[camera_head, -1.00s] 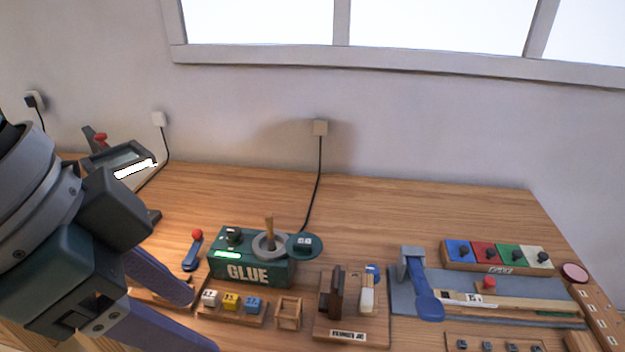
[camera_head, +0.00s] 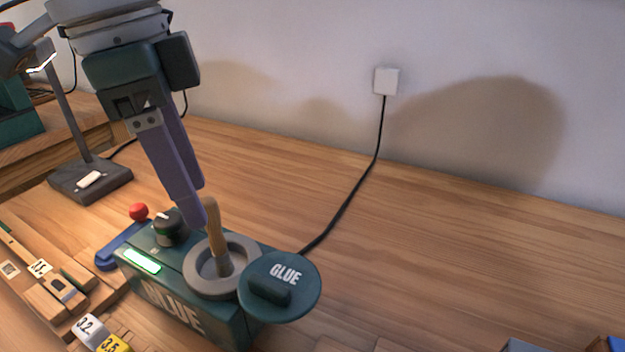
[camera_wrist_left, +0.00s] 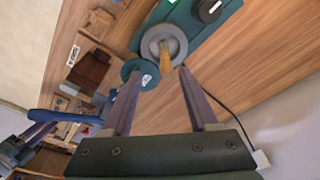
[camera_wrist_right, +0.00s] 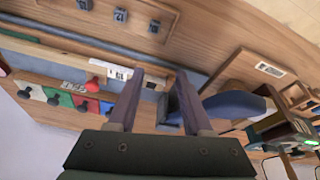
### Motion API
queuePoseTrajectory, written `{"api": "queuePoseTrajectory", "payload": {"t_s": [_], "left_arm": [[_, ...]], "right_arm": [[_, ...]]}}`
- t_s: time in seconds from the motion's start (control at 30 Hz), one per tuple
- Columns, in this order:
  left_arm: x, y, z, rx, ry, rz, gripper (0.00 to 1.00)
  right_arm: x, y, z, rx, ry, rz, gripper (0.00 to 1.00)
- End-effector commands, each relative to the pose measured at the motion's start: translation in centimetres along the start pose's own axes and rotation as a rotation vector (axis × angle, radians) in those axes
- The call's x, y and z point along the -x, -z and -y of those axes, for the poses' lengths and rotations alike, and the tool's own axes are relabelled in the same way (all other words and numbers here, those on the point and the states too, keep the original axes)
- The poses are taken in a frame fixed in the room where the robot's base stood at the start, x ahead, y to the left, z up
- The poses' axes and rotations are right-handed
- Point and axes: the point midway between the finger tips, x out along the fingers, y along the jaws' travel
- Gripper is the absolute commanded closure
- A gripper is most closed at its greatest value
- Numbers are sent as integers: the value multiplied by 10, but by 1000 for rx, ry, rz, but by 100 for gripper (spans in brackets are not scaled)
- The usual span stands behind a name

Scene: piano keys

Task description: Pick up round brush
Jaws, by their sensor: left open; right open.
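The round brush (camera_head: 215,237) stands nearly upright in the grey ring-shaped pot of the green glue box (camera_head: 187,300). Its wooden handle points up and its lower end is hidden in the pot. My left gripper (camera_head: 205,210) is open just above and beside the handle's top. In the left wrist view the brush handle (camera_wrist_left: 166,56) lies ahead, between the lines of the two open fingers. My right gripper (camera_wrist_right: 160,82) is open and empty in the right wrist view, over the other part of the bench; it is outside the head view.
The round green lid (camera_head: 280,287) sits beside the pot. A dark knob (camera_head: 168,228) and a red-topped lever (camera_head: 138,212) stand left of the pot. A black cord (camera_head: 345,205) runs to a wall socket.

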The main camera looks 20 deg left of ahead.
Motion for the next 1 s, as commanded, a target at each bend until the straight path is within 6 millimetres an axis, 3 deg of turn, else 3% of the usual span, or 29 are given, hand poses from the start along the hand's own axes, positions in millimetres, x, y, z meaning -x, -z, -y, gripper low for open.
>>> {"api": "queuePoseTrajectory", "payload": {"t_s": [0.43,0.73,1.0], "left_arm": [[-57,0,8,-2,0,0,40],[-62,0,8,-3,2,-1,40],[-62,0,8,-3,2,-1,70]], "right_arm": [[-11,-4,0,1,0,0,50],[-11,-3,0,1,-1,-2,50],[-11,-2,0,1,-1,-3,50]]}}
